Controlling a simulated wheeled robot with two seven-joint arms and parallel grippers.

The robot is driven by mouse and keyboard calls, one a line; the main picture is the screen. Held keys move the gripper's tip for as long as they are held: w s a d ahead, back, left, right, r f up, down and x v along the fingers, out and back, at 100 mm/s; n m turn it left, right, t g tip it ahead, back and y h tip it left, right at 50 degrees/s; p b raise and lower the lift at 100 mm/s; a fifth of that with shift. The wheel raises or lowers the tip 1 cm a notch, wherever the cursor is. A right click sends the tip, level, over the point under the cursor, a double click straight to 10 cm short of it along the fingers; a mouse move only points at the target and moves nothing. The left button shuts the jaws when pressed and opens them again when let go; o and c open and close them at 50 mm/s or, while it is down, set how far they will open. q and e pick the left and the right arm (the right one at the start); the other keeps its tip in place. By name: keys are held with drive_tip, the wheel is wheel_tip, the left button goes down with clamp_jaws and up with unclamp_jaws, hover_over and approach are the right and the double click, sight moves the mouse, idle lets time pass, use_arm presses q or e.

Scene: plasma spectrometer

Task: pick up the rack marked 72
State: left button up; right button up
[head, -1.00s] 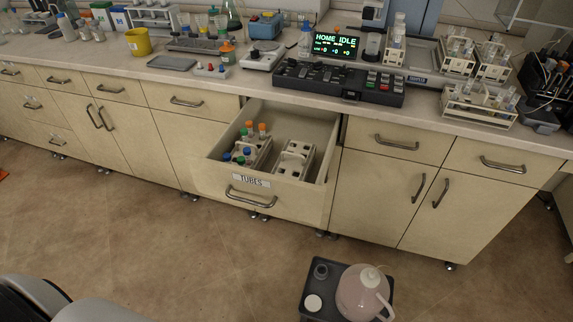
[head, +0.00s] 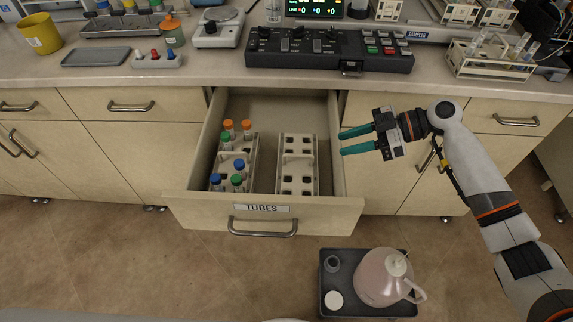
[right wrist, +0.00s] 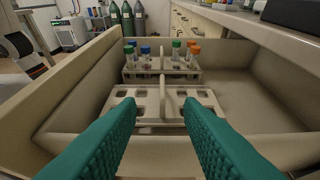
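The drawer labelled TUBES (head: 262,209) is open. It holds an empty cream rack (head: 297,166) on the right and a rack with blue, green and orange capped tubes (head: 226,170) on the left. My right gripper (head: 341,143) is open and empty, just right of the empty rack, near the drawer's right wall. In the right wrist view the empty rack (right wrist: 163,104) lies ahead between the teal fingers, with the tube rack (right wrist: 162,74) behind it. I cannot read the number 72 on any rack. My left gripper is out of view.
On the bench above, a dark control panel (head: 325,50) stands behind the drawer, and a filled rack (head: 488,60) stands at the right. A dark cart with a pink jug (head: 380,277) is on the floor in front. The drawer walls surround both racks.

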approach(301, 155)
drive_tip(key=x, duration=0.8)
drive_tip(key=shift+a+f, duration=0.15)
drive_tip(key=shift+a, duration=0.05)
clamp_jaws()
idle(1.2)
